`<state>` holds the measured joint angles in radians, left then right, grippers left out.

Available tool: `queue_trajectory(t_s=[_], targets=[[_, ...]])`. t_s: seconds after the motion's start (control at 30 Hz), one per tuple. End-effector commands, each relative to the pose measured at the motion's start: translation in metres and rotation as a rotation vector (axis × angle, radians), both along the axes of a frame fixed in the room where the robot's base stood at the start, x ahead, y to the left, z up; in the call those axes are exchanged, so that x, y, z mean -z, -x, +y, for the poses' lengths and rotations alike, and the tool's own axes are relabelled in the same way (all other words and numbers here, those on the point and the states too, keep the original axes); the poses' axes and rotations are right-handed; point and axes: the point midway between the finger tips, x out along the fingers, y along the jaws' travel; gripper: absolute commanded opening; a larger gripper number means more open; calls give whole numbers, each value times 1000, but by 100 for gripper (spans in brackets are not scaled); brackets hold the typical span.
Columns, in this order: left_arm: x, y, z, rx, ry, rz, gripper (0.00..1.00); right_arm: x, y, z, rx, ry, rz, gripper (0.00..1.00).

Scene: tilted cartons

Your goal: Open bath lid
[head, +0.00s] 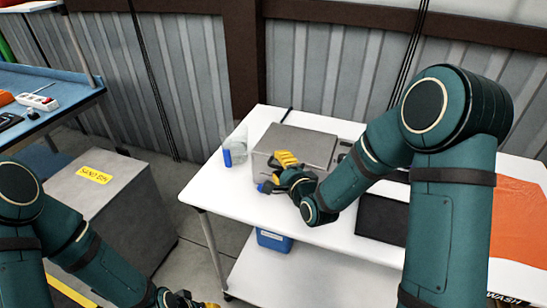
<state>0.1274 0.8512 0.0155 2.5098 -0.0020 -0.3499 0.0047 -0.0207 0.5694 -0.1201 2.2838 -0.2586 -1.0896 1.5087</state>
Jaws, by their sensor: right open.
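The bath is a grey metal box (312,145) with a flat lid, standing on the white table. Its lid looks closed. My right gripper (273,174), with yellow fingers, is at the front left part of the box and covers part of its front face. It is open, and I see nothing held in it. Whether it touches the lid cannot be told. My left gripper (184,299) shows only in part at the bottom edge, low and away from the bath. Its jaws are not clear.
A dark panel (381,219) and an orange sheet (518,222) lie to the right. A grey sand bin (125,172) and a blue bench (62,102) are at left.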

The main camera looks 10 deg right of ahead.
Motion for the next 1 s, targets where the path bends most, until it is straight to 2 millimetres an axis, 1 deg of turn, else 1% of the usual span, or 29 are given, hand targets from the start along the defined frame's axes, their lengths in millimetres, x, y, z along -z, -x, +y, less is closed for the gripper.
queue_trajectory(t_s=[0.4, 0.47, 0.5, 0.53, 0.87, 1.0], targets=[[-1, 0, 0, 0, 0, 1, 47, 1, 1, -1, 0, 0, -1, 39], [-1, 0, 0, 0, 0, 1, 47, 1, 1, -1, 0, 0, -1, 18], [-1, 0, 0, 0, 0, 1, 47, 1, 1, -1, 0, 0, -1, 4], [-1, 0, 0, 0, 0, 1, 47, 1, 1, -1, 0, 0, -1, 0], [-1, 0, 0, 0, 0, 1, 47, 0, 1, 0, -1, -1, 1, 0], [-4, 1, 0, 1, 0, 2, 47, -4, 1, 3, -2, -8, 12, 0]])
